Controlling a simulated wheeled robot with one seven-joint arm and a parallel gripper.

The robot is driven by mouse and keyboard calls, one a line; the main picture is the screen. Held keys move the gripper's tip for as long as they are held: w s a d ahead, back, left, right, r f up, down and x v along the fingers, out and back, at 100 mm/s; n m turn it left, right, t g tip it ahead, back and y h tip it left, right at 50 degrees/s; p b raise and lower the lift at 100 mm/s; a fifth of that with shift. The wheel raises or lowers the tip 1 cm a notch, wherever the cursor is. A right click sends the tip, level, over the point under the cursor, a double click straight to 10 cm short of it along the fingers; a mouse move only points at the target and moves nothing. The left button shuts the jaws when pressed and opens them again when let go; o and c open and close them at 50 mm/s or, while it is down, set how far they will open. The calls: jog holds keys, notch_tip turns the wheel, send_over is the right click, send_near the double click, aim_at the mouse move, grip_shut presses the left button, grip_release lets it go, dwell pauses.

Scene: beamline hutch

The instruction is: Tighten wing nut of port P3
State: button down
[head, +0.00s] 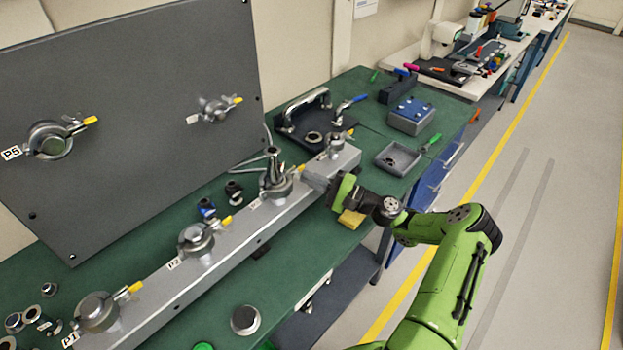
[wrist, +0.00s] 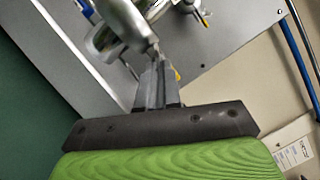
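The third clamped port on the grey rail (head: 232,250), just past the P2 port (head: 196,240), has a silver clamp (head: 274,187) and a yellow-tipped wing nut (head: 299,168). I take it as P3; its label is too blurred to read. My gripper (head: 309,181) reaches in from the right, with its fingertips beside this clamp's wing-nut side. In the wrist view, the silver clamp (wrist: 122,28) lies just past my close-set fingers, and a yellow tip (wrist: 177,74) shows beside them. The fingers hide the wing nut's body, so I cannot tell whether they grip it.
The P1 port (head: 97,311) is nearest on the rail; another clamp (head: 335,143) stands at its far end. A tall grey panel (head: 130,120) carries the P5 port (head: 50,139). A yellow block (head: 351,219) lies below my gripper. A grey tray (head: 398,159) sits farther back.

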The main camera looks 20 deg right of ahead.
jog(key=shift+f+m+t, duration=0.2)
jog(key=shift+m+t, duration=0.1)
jog(key=shift+m, duration=0.4)
jog(key=c, duration=1.6)
grip_release()
jog(key=b+v, duration=0.1)
jog(key=v, duration=1.4)
jog(key=shift+s+d+f, duration=0.15)
jog(key=shift+s+d, duration=0.1)
jog(key=shift+s, duration=0.05)
